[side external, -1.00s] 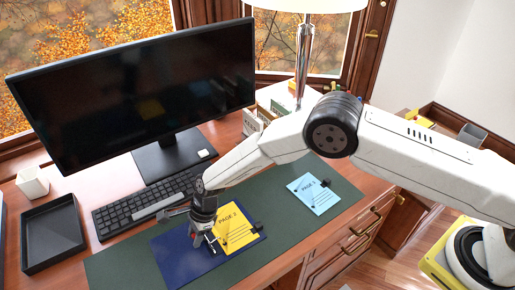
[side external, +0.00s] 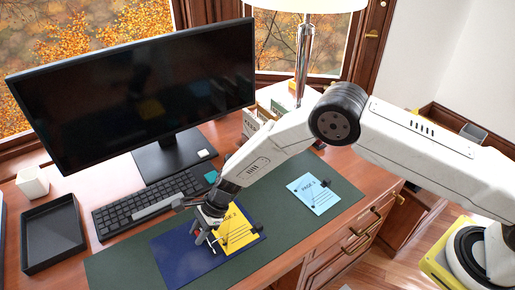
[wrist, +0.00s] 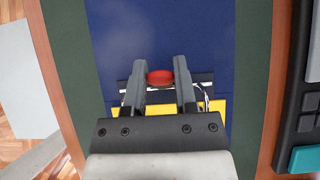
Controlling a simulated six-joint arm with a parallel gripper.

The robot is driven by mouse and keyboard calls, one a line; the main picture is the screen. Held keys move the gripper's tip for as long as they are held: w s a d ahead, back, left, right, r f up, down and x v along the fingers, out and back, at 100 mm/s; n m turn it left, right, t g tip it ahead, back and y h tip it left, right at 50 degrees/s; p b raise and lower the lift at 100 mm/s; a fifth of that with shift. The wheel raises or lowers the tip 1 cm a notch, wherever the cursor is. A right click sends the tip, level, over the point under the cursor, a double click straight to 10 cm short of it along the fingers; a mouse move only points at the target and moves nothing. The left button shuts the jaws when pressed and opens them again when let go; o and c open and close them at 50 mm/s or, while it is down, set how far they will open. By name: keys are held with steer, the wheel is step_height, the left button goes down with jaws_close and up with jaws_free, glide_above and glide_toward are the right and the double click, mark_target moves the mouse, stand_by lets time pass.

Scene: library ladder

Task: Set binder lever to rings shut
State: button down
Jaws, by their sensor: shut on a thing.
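A red lever knob (wrist: 160,77) sits at the bar between my fingers. My gripper (side external: 206,241) points down at the binder beside the yellow sheet, and its fingers in the wrist view (wrist: 160,68) are shut on the lever knob. The rings are mostly hidden by my fingers, so their state is unclear.
A blue sheet marked PAGE 3 (side external: 313,194) lies on the mat to the right. The keyboard (side external: 150,204) and monitor (side external: 130,90) stand behind the binder. A black tray (side external: 52,236) is at left. The mat between binder and blue sheet is mostly clear.

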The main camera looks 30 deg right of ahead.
steer(key=shift+d+y, duration=0.2)
steer(key=shift+y, duration=0.2)
steer(key=shift+c, duration=2)
jaws_free()
steer(key=shift+r, duration=0.15)
steer(key=shift+v, duration=3.25)
steer(key=shift+d+r, duration=0.4)
steer(key=shift+r, duration=0.05)
steer(key=shift+d, duration=0.1)
